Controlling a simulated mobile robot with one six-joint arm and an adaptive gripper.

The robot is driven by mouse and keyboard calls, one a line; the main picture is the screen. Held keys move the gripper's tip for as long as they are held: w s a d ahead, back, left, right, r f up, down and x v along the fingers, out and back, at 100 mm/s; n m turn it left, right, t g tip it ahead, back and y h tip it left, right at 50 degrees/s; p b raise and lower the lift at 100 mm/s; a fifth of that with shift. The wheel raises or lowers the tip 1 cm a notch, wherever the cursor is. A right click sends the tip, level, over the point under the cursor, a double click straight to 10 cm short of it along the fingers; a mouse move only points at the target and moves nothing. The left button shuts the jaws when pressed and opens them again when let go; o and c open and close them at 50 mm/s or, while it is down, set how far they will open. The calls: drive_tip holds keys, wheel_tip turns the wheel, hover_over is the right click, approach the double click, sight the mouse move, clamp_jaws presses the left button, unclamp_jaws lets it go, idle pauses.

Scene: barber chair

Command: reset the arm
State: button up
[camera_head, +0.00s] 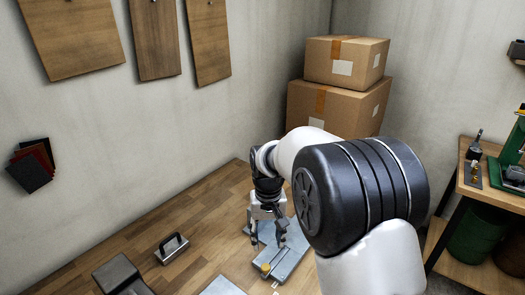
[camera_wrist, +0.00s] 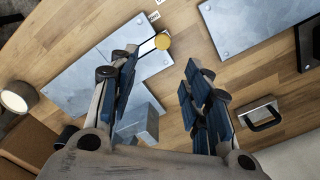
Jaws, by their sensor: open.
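My gripper (camera_head: 267,238) hangs downward from my arm over the wooden work surface in the head view. In the wrist view my gripper (camera_wrist: 155,70) has its two blue-padded fingers spread wide apart, with nothing held between them. Below it lies a grey metal plate (camera_wrist: 75,75); the plate also shows in the head view (camera_head: 290,262). A yellow round knob (camera_wrist: 162,41) on a light lever sits by the plate's edge. A grey block (camera_wrist: 141,122) shows on the plate, partly behind the left finger. My arm covers part of the surface in the head view.
A metal block with a dark handle (camera_head: 172,249) and a dark grey object (camera_head: 120,274) are at the left. A second plate (camera_wrist: 250,20) lies apart. Cardboard boxes (camera_head: 335,105) are stacked behind my arm. A side table (camera_head: 490,195) with tools stands at right.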

drive_tip(key=s+d+r+t, duration=0.1)
drive_tip(key=s+d+r, duration=0.3)
drive_tip(key=s+r, duration=0.3)
drive_tip(key=s+d+r+t, duration=0.1)
drive_tip(key=s+d+r, duration=0.3)
drive_tip(key=s+r, duration=0.25)
drive_tip(key=s+d+m+t, duration=0.1)
drive_tip(key=s+d, duration=0.3)
drive_tip(key=s, duration=1.2)
drive_tip(key=shift+r+t, duration=0.15)
drive_tip(key=shift+t, duration=0.65)
